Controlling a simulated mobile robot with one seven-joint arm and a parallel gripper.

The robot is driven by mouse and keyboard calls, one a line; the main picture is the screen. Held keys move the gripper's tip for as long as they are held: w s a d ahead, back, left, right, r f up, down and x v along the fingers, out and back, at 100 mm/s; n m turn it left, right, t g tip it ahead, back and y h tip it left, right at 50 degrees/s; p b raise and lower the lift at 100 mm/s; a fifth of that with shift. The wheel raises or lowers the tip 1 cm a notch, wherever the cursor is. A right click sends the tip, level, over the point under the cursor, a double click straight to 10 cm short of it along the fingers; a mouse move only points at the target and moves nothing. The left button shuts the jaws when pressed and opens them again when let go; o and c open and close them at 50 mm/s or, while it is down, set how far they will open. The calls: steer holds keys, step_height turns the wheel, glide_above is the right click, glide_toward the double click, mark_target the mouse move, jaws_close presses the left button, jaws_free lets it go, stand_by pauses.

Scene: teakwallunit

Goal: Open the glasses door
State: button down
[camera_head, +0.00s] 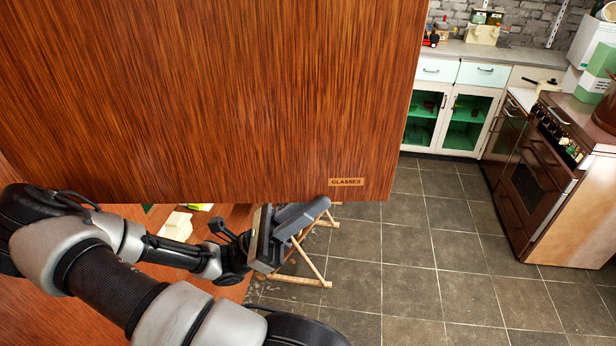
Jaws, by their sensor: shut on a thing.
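The glasses door (230,100) is a large reddish-brown wood panel that fills the upper left of the head view. A small "GLASSES" label (346,182) sits near its lower right corner. My arm reaches in from the lower left. My gripper (300,214) is at the door's lower edge, left of the label, and is shut on the door. The exact grip contact is hard to see, and no handle is clearly visible. The door hides much of what lies behind it.
Below the door's left part, a pale box (177,226) stands by the wood unit. A light wooden folding frame (308,282) stands on the floor behind my gripper. The tiled floor (430,270) at right is open. A brown stove (545,170) and white cabinets (462,75) stand beyond.

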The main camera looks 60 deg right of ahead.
steer(key=shift+s+a+f+y, duration=0.15)
steer(key=shift+s+a+y, duration=0.2)
steer(key=shift+a, duration=0.25)
steer(key=c, duration=1.7)
jaws_free()
steer(key=b+v, duration=0.4)
steer(key=v, duration=1.3)
steer(key=shift+d+f, duration=0.1)
steer(key=shift+f, duration=0.2)
steer(key=shift+s, duration=0.1)
